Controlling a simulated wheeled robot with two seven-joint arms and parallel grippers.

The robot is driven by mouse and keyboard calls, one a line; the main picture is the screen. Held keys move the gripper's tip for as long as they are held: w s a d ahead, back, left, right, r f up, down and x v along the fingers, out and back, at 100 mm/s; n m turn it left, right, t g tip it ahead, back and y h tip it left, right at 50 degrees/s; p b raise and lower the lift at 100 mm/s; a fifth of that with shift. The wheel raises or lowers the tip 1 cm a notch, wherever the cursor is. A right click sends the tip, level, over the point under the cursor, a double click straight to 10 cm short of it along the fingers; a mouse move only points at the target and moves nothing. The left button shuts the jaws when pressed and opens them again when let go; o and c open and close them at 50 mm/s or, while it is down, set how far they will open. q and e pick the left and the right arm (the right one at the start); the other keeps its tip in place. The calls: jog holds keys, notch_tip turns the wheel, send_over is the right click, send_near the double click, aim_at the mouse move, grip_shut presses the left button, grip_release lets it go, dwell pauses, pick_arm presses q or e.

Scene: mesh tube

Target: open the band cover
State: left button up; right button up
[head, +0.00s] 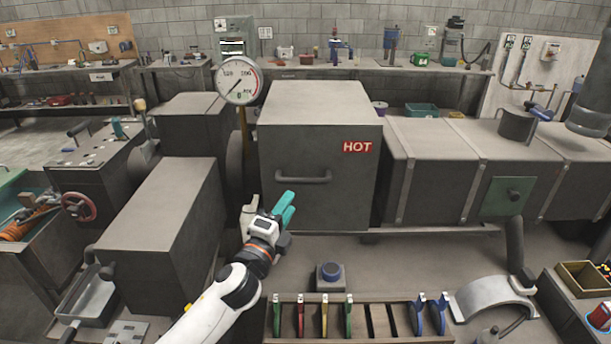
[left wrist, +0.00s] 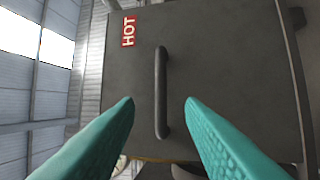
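The band cover appears to be the large grey box (head: 318,135) with a red HOT label (head: 357,147) and a bar handle (head: 303,178) on its front face. My left gripper (head: 287,207) is in front of the lower part of that face, below and left of the handle's middle in the head view. In the left wrist view its teal fingers are spread apart and empty, and the handle (left wrist: 161,92) shows between them, ahead of the fingertips. The cover (left wrist: 220,80) sits shut as far as I see. My right gripper is not in view.
A round dial gauge (head: 238,81) stands left of the cover. A long grey duct (head: 440,175) runs to the right. The bench surface between button and cover is clear.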

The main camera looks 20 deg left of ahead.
aim_at(303, 178)
pick_arm(q)
jog(key=shift+p+x, duration=0.95)
jog(key=shift+x, duration=3.8)
jog(key=shift+f, duration=0.1)
jog(key=shift+c, duration=0.4)
grip_shut()
